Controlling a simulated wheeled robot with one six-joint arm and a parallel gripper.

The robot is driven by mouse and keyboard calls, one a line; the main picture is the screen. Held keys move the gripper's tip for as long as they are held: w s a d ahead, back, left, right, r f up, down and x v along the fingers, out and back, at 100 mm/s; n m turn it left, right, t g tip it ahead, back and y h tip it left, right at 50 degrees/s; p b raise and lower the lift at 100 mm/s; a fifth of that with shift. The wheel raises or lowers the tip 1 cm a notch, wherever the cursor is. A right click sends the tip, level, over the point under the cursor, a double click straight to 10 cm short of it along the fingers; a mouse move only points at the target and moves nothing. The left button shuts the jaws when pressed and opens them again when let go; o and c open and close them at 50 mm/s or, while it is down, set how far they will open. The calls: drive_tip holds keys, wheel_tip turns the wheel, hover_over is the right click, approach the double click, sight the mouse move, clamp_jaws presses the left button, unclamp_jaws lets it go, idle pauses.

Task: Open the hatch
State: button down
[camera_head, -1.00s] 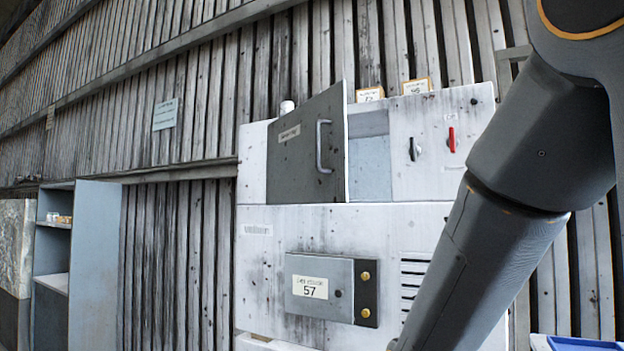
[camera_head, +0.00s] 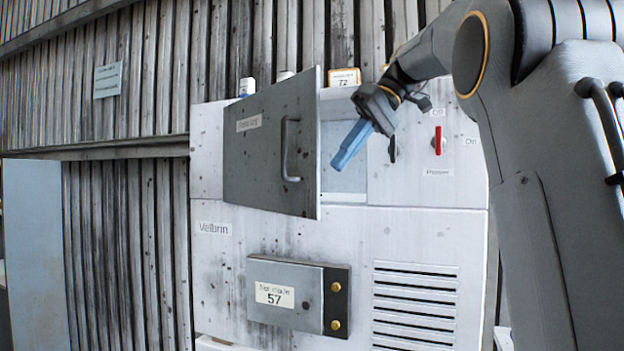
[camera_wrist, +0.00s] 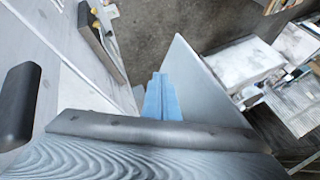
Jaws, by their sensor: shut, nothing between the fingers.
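The dark grey hatch (camera_head: 262,150) with a vertical bar handle (camera_head: 287,150) stands partly open on the white housing, swung out toward the left. The opening (camera_head: 343,158) shows pale behind its free edge. My gripper (camera_head: 342,162) has blue fingers, is shut and empty, and is in front of the opening, just right of the hatch's free edge. In the wrist view the blue fingers (camera_wrist: 161,100) point down between the housing face on the left and a pale upright panel (camera_wrist: 208,85) on the right, probably the hatch. I cannot tell whether they touch it.
A black switch (camera_head: 392,148) and a red switch (camera_head: 438,140) are right of the opening. A smaller box door labelled 57 (camera_head: 285,293) sticks out below, beside a vent grille (camera_head: 414,305). A yellow-framed sign (camera_head: 345,77) and small containers stand on top.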

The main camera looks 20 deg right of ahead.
sight(314, 188)
drive_tip(key=p+x, duration=0.1)
drive_tip(key=x, duration=0.3)
drive_tip(key=p+x, duration=0.1)
drive_tip(key=x, duration=0.4)
drive_tip(key=shift+w+a+r, duration=0.1)
drive_tip(key=shift+a+r, duration=0.15)
drive_tip(key=shift+a, duration=0.1)
